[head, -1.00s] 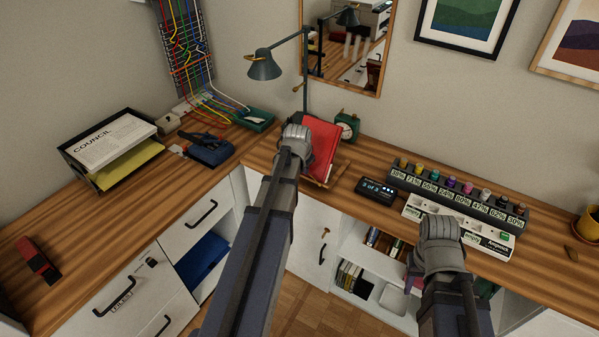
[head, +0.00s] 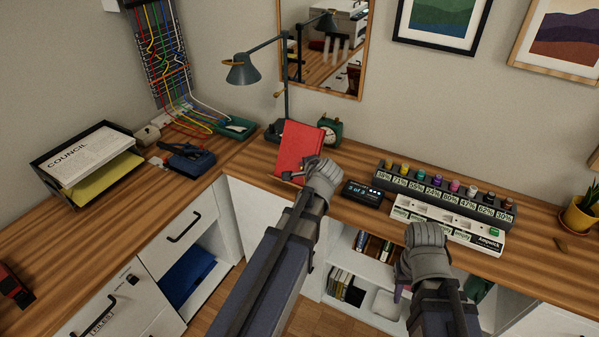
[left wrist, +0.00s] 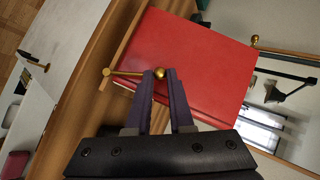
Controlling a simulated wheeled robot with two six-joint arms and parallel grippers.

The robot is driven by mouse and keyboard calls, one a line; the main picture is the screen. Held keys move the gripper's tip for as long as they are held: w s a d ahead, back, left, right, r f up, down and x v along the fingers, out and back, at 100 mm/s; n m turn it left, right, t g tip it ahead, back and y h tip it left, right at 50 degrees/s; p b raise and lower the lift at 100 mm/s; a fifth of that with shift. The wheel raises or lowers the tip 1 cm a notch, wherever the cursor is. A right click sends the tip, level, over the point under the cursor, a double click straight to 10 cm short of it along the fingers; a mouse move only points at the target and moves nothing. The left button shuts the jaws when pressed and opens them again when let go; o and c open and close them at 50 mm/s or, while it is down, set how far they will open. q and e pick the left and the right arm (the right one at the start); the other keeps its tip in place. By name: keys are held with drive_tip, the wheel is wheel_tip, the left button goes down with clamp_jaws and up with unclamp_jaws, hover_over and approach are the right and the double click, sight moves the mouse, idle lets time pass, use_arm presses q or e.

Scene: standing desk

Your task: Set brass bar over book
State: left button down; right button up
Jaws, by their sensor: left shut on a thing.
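The red book (head: 300,148) leans tilted on a small wooden stand at the back of the desk; it fills the middle of the left wrist view (left wrist: 195,50). A thin brass bar (left wrist: 130,73) runs from a brass knob near the stand's wooden ledge to a ball end, in front of the book's lower part. My left gripper (left wrist: 163,82) is shut on the bar's ball end.
A second brass knob (left wrist: 254,40) shows at the book's far edge. A green clock (head: 331,131) and desk lamp (head: 243,70) stand behind the book. A small black display (head: 365,191) and a labelled rack (head: 440,190) lie to the right. A paper tray (head: 90,160) is left.

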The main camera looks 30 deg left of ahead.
use_arm(q)
drive_tip(key=shift+d+m+t+y+b, duration=0.3)
drive_tip(key=shift+d+m+b, duration=0.1)
drive_tip(key=shift+d+m, duration=0.1)
idle(0.3)
drive_tip(key=c, duration=0.8)
unclamp_jaws()
drive_tip(key=p+v, duration=0.4)
drive_tip(key=v, duration=0.4)
drive_tip(key=shift+f, duration=0.1)
